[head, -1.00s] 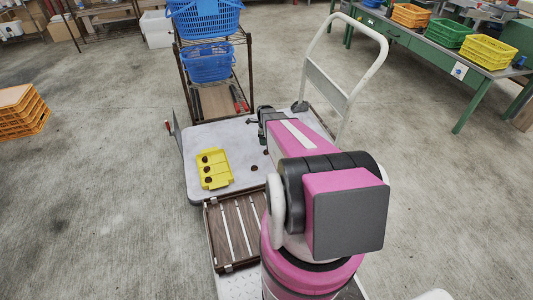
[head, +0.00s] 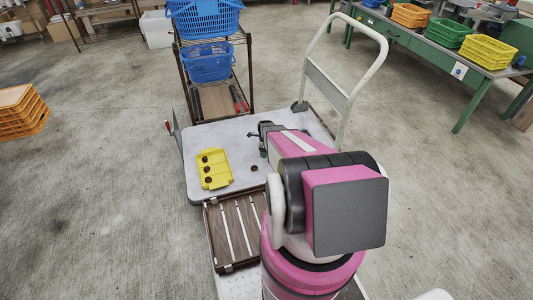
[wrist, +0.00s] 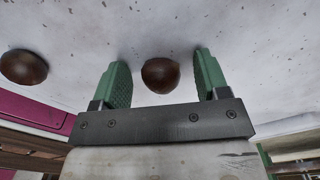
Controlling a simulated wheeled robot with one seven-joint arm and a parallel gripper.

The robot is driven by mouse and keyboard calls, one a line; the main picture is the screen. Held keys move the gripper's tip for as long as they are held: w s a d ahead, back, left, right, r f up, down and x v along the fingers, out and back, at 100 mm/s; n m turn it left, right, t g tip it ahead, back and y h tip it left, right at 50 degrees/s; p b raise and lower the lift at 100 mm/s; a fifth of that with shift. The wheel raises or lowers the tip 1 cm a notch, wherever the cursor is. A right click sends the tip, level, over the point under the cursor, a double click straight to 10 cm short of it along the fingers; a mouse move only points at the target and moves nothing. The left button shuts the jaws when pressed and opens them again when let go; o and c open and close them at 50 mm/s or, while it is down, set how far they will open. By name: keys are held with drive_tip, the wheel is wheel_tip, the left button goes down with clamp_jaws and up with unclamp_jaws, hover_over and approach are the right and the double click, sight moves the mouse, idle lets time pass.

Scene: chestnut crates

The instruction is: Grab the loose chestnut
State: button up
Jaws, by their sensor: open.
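My gripper (wrist: 161,62) is open in the wrist view, its two green fingers on either side of a dark brown chestnut (wrist: 160,76). The chestnut lies on the pale cart top, with a visible gap to each finger. A second chestnut (wrist: 23,67) lies outside the fingers at the left. In the head view my gripper (head: 259,138) is low over the cart's grey top (head: 215,130), partly hidden by my arm. One loose chestnut (head: 254,168) shows on the cart there; the other is hidden.
A yellow tray (head: 222,165) with several chestnuts in its hollows sits on the cart, left of my arm. A slatted brown crate (head: 232,232) is at the near edge. A rack with blue baskets (head: 208,65) stands behind; the cart handle (head: 343,80) rises at the right.

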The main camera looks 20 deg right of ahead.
drive_tip(key=c, duration=1)
drive_tip(key=shift+r, duration=0.15)
